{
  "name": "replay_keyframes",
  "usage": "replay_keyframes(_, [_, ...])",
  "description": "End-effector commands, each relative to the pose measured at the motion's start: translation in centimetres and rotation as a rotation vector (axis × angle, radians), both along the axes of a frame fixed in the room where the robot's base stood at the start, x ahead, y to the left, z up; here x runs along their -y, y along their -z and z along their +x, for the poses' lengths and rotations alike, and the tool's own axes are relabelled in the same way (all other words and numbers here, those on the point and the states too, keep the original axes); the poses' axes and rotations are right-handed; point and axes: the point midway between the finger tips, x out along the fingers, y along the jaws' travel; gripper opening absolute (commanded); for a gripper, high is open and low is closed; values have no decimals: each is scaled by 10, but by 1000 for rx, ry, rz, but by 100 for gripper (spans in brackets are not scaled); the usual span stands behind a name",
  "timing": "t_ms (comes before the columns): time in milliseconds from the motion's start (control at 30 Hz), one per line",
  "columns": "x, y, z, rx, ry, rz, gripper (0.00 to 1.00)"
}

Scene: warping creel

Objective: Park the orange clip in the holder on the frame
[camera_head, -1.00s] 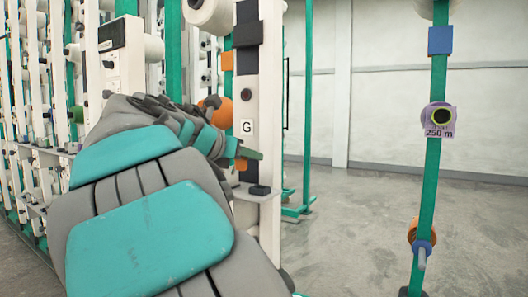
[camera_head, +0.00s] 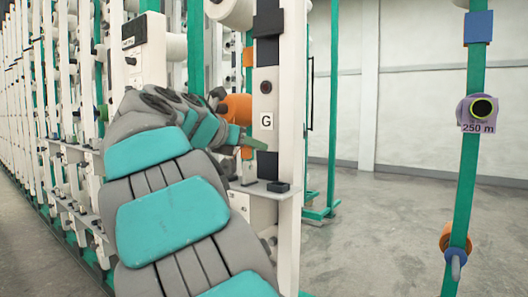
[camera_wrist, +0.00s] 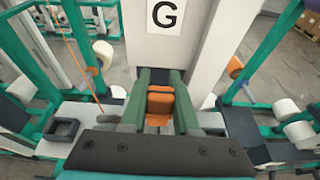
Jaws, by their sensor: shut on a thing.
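The orange clip (camera_wrist: 160,104) is between the two green fingers of my gripper (camera_wrist: 158,110) in the wrist view, and the gripper is shut on it. The clip is in front of the white post (camera_wrist: 195,45), below the G label (camera_wrist: 166,14). In the head view my gripper (camera_head: 254,143) is just below and left of the G label (camera_head: 266,121), and the clip is hidden there. A dark square piece with a hollow centre (camera_wrist: 62,132) sits on the ledge left of my gripper. I cannot tell whether it is the holder, or whether the clip touches the post.
A small shelf (camera_head: 262,189) with a dark block (camera_head: 278,186) juts from the post below my gripper. An orange ball-like thing (camera_head: 237,107) is behind my wrist. Open floor lies between.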

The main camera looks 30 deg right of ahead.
Motion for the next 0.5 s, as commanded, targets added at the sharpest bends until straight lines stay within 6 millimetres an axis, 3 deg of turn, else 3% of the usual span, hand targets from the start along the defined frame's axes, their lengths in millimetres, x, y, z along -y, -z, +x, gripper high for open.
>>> replay_keyframes(500, [-16,0,45,2,0,1,0])
